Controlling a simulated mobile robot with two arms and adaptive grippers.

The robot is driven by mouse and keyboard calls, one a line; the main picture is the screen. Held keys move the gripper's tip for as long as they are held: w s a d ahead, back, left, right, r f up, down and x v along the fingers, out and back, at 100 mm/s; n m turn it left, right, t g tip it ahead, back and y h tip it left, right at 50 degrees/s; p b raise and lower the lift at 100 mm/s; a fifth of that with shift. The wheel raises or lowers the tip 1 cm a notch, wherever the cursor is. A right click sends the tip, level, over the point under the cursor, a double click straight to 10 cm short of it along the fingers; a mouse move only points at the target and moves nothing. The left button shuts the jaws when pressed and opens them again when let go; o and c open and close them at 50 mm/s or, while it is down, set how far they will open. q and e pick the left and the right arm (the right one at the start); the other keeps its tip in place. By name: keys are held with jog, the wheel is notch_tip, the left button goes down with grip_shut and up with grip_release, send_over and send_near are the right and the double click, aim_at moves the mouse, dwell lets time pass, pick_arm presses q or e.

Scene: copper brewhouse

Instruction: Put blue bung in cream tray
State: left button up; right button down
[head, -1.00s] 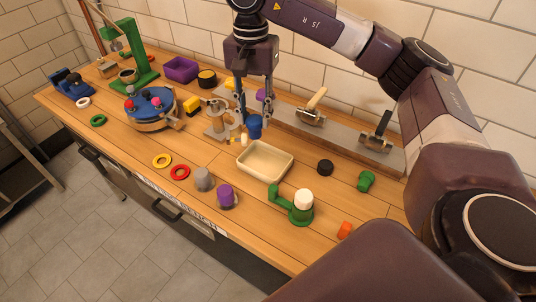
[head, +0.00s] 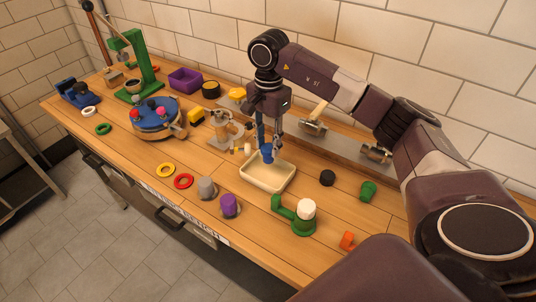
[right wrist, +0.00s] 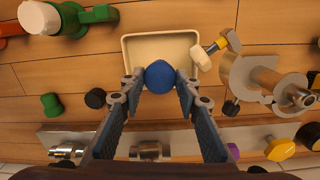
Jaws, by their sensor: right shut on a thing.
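My right gripper (head: 267,148) is shut on the blue bung (head: 268,157), pointing down. In the head view the bung shows against the back part of the cream tray (head: 262,186); I cannot tell whether it touches the tray floor. In the right wrist view the blue bung (right wrist: 160,77) sits between the fingertips and overlaps the near rim of the cream tray (right wrist: 143,46). The tray is a shallow rectangle, otherwise empty where I can see. My left gripper is not in view.
A green fixture with a white top (head: 304,214) stands right of the tray. A metal fitting (head: 224,128) and a small hammer-like tool (right wrist: 216,47) are close beside it. A black puck (head: 327,178) and green piece (head: 368,191) lie to the right. Purple (head: 230,206) and grey cups stand in front.

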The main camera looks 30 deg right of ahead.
aim_at(268, 157)
jog(key=shift+f, duration=0.75)
notch_tip(268, 157, down, 3)
jog(key=shift+f+p, duration=0.2)
jog(key=shift+p, duration=0.4)
jog(key=shift+f, duration=0.35)
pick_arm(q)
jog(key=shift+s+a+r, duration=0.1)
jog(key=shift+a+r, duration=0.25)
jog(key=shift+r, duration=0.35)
pick_arm(e)
jog(key=shift+f, duration=0.15)
jog(key=c, duration=1.4)
grip_release()
jog(key=shift+c, duration=0.2)
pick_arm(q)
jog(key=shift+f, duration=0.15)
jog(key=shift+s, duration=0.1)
